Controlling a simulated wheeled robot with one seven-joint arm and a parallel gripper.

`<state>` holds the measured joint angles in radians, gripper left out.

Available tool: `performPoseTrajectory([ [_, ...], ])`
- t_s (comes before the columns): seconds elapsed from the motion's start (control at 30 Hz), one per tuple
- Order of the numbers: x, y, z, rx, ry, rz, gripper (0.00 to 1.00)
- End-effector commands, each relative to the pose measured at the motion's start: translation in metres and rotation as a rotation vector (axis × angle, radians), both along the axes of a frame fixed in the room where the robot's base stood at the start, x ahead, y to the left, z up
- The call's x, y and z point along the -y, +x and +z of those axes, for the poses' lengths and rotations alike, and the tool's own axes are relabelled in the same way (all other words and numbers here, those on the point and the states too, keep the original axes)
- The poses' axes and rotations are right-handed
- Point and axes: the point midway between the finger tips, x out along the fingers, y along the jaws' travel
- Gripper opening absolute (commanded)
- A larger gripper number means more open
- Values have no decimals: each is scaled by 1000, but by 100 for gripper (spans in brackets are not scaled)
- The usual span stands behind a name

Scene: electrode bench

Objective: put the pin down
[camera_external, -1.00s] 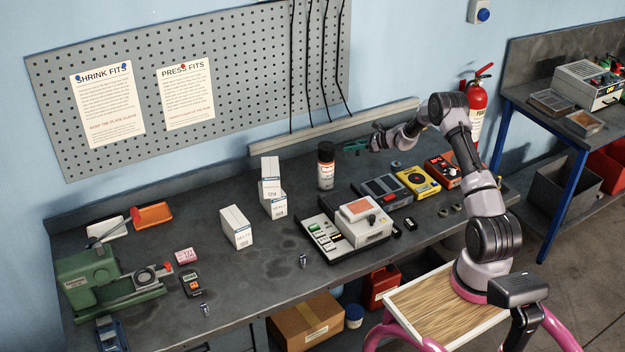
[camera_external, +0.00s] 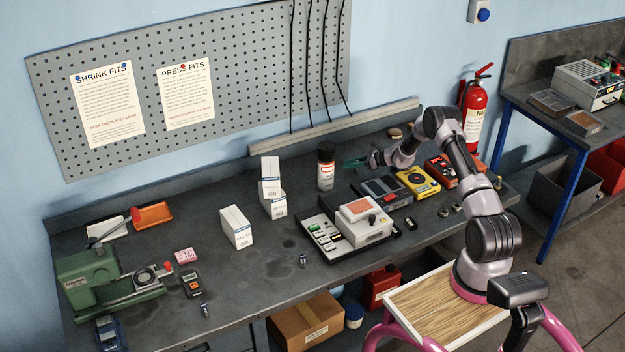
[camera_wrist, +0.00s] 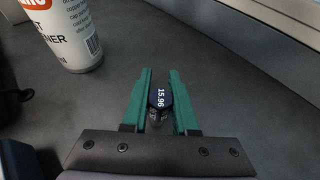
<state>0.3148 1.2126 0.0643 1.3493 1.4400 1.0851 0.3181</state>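The pin (camera_wrist: 160,101) has a dark round top marked 15.96 and a shiny metal body. In the wrist view it is between the green fingers of my gripper (camera_wrist: 160,85), which seem to touch it on both sides. In the external view my gripper (camera_external: 354,163) is low over the back of the bench (camera_external: 270,320), right of the spray can (camera_external: 326,168). The pin cannot be made out there. I cannot tell whether its lower end touches the bench. Two other small metal pins stand near the front edge, one in the middle (camera_external: 303,261) and one at left (camera_external: 205,310).
The can also stands close at upper left in the wrist view (camera_wrist: 70,35). A dark device (camera_external: 383,190), a yellow meter (camera_external: 418,182) and a press-like unit (camera_external: 362,222) lie in front of my gripper. White boxes (camera_external: 237,228) stand left. Bare bench surrounds the pin.

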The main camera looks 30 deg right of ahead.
Motion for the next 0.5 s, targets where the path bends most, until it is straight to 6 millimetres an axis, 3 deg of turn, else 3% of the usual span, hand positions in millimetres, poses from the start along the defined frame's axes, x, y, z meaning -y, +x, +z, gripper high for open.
performPoseTrajectory([
  [0.03, 0, 0, 0, 0, 0, 0, 45],
  [0.07, 0, 0, 0, 0, 0, 0, 56],
  [0.5, 5, -4, 6, -1, -1, -2, 56],
])
